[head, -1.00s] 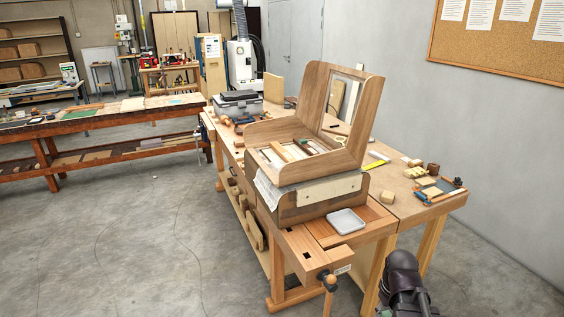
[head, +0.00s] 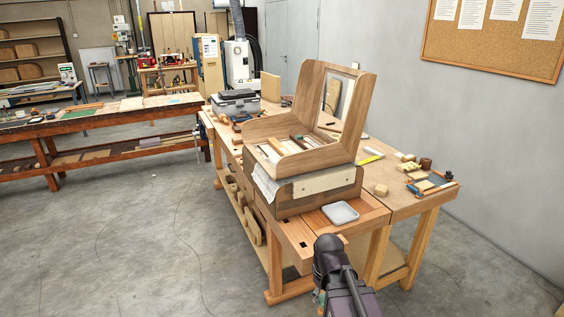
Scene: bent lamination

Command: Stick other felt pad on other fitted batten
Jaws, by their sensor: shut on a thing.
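A light wooden box-like piece with a raised, curved-corner back frame (head: 313,95) stands on the bench. Light wooden strips (head: 275,146) lie inside its low front part; I cannot tell which are fitted battens. A cream strip with two dark dots (head: 324,181) runs along the darker block below. No felt pad can be told apart at this size. My dark arm shows at the bottom, in front of the bench's near end. My gripper is not visible, nor is anything it may hold.
A grey shallow tray (head: 340,213) sits on the bench's near corner, just beyond my arm. A small wooden block (head: 380,190), a yellow strip (head: 371,155) and several small items lie to the right. A grey toolbox (head: 236,104) stands behind. Floor at left is clear.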

